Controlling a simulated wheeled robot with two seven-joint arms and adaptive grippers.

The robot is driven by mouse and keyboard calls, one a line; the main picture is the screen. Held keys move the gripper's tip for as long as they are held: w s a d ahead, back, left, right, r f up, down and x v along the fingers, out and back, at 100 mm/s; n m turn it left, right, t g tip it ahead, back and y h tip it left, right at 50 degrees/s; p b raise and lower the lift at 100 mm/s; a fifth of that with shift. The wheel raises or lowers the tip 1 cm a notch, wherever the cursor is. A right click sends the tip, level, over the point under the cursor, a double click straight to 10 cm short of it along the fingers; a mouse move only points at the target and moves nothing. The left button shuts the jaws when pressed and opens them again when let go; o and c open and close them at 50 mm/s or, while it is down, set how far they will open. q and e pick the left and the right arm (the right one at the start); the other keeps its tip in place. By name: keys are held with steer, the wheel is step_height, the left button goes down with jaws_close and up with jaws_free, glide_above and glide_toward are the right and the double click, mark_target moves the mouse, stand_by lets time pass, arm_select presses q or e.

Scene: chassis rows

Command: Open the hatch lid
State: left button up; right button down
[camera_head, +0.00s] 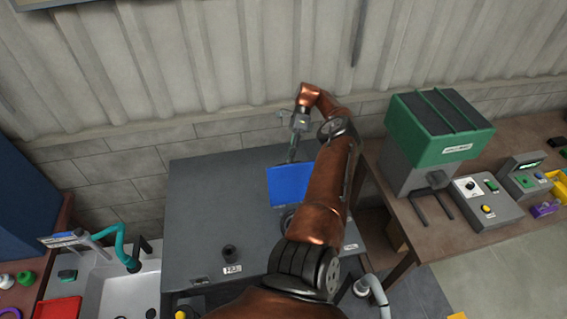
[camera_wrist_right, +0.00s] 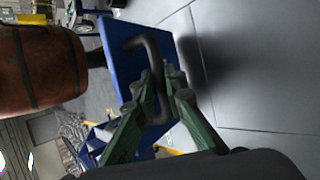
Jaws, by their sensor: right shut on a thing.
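The hatch lid is a flat blue panel (camera_head: 288,187) over the right part of the dark grey cabinet top (camera_head: 212,215). It also shows as a blue panel (camera_wrist_right: 122,62) in the right wrist view, with a dark bent handle (camera_wrist_right: 146,43) on it. My right gripper (camera_head: 292,156) is at the lid's far edge in the head view. In the right wrist view its green fingers (camera_wrist_right: 167,88) are closed around the handle. The lid looks tilted up from the cabinet top; its exact angle is hard to tell. My left gripper is not in view.
A dark knob (camera_head: 229,252) stands on the cabinet top's front part. A sink (camera_head: 125,290) with a teal tap (camera_head: 122,246) is at left. A green-and-grey machine (camera_head: 437,140) and control boxes (camera_head: 486,200) stand on the right bench. The cabinet top's left part is clear.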

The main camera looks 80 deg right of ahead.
steer(key=shift+s+d+f, duration=0.1)
steer(key=shift+s+f, duration=0.05)
steer(key=shift+f, duration=0.3)
steer(key=c, duration=2.3)
jaws_free()
steer(key=o, duration=0.3)
steer(key=shift+w+d+f, duration=0.1)
steer(key=shift+w+d, duration=0.1)
steer(key=shift+d, duration=0.1)
steer(key=shift+o, duration=0.2)
steer(key=shift+r, duration=0.2)
step_height(320, 180, up, 10)
steer(key=shift+f, duration=0.1)
steer(key=shift+s, duration=0.1)
